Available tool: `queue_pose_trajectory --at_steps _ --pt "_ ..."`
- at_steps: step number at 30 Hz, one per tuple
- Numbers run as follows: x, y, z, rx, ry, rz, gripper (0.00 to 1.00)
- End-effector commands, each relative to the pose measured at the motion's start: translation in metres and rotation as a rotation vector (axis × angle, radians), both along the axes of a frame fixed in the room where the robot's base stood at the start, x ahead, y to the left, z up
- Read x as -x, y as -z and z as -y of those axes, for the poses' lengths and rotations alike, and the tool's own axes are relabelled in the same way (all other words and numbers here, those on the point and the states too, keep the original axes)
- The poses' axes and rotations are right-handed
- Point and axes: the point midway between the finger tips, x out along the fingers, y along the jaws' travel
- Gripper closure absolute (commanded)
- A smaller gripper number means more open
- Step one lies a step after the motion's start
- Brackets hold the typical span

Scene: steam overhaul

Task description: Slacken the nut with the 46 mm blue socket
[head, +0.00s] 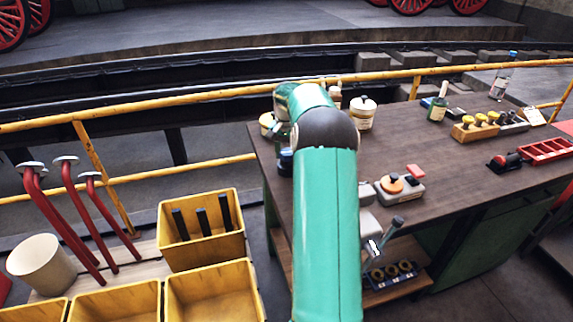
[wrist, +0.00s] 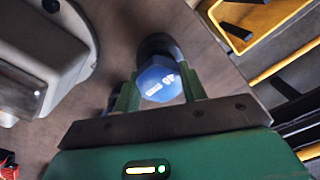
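In the wrist view a blue six-sided socket (wrist: 159,80) with a small white label, too blurred to read, sits between the two green fingers of my gripper (wrist: 161,88). The fingers touch it on both sides, so my gripper looks shut on it. A dark round body shows behind the blue part, over the brown bench top. In the head view my arm reaches over the left end of the bench (head: 440,145) and hides most of the gripper. I cannot make out the nut in either view.
A grey machine body (wrist: 45,55) stands close to the left of my gripper in the wrist view. Yellow bins (head: 212,295) and red-handled tools (head: 70,225) stand left of the bench. The bench's middle is mostly clear.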

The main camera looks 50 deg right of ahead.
Motion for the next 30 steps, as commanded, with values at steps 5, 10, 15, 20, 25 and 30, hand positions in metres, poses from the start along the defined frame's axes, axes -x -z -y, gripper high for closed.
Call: queue_pose_trajectory --at_steps 5,10,15,20,25,30 --pt "-0.001 -0.002 0.0 0.003 0.0 0.004 1.0" --pt "-0.001 -0.008 0.001 0.003 0.0 0.003 1.0" --pt "-0.001 -0.02 0.001 0.005 0.0 0.004 1.0" --pt "-0.001 -0.031 0.0 0.003 0.0 0.004 1.0" --pt "-0.001 -0.042 0.0 0.003 0.0 0.004 1.0" --pt "-0.001 -0.054 0.001 0.003 0.0 0.003 1.0"
